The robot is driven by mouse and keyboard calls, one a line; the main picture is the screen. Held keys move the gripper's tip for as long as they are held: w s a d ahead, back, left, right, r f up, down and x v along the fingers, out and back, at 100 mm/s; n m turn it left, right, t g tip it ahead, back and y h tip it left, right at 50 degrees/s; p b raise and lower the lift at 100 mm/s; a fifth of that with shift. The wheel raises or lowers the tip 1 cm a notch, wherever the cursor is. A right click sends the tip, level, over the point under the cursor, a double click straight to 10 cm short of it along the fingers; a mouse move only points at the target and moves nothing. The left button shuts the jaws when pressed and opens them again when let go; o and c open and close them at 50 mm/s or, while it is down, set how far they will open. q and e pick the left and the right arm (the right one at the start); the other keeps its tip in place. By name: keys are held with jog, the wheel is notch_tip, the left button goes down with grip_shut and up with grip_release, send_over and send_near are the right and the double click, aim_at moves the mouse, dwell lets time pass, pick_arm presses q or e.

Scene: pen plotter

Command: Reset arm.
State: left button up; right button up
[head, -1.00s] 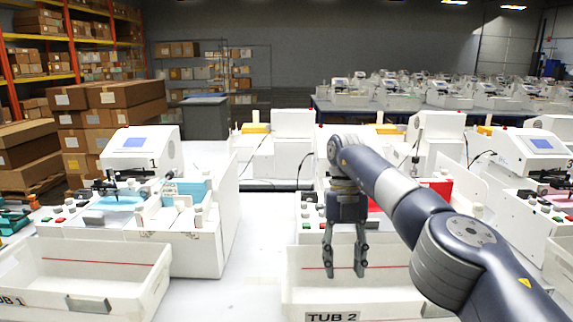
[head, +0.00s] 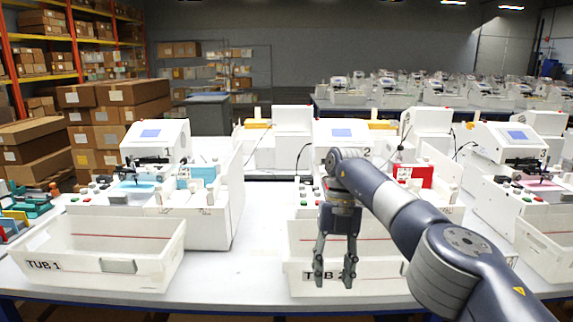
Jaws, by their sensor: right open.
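My right gripper (head: 336,276) hangs pointing down in front of the white tub labelled TUB 2 (head: 303,252), overlapping its label in the head view. Its two fingers are apart and nothing is between them. My right arm comes in from the lower right and hides part of the plotter behind it. That plotter, marked 2 (head: 340,131), has a red part (head: 417,176) at its right side. My left gripper is not in view.
A tub labelled TUB 1 (head: 88,270) stands at the left in front of plotter 1 (head: 157,140). Another plotter (head: 508,142) and tub stand at the right. The white table (head: 240,262) is bare between TUB 1 and TUB 2. Stacked cartons (head: 90,112) fill the left background.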

jog(key=s+a+f+m+t+y, duration=0.1)
jog(key=s+a+f+m+y, duration=0.15)
jog(key=a+f+y, duration=1.25)
notch_tip(320, 180, down, 20)
jog(key=r+m+t+h, duration=0.1)
jog(key=m+t+h, duration=0.1)
jog(key=m+t, duration=1)
jog(key=s+d+f+m+h, duration=0.55)
jog(key=s+d+f, duration=0.2)
jog(key=f, duration=0.35)
jog(key=s+d+f+m+h, duration=0.4)
jog(key=s+d+f+m, duration=0.35)
jog(key=f, duration=0.45)
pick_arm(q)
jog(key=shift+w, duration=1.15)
pick_arm(e)
jog(key=s+d+f+m+g+h, duration=0.1)
jog(key=s+d+f+m+g, duration=0.1)
jog(key=s, duration=0.9)
jog(key=s+d+f+m+g+h, duration=0.2)
jog(key=s+d+f, duration=0.3)
jog(key=s, duration=0.7)
jog(key=s+d+f+m+g+h, duration=0.1)
jog(key=s+d+f+g, duration=0.3)
jog(key=s, duration=0.8)
jog(key=shift+s+d+f+m, duration=0.15)
jog(key=shift+d+m, duration=0.5)
jog(key=shift+d, duration=0.6)
jog(key=shift+h, duration=0.25)
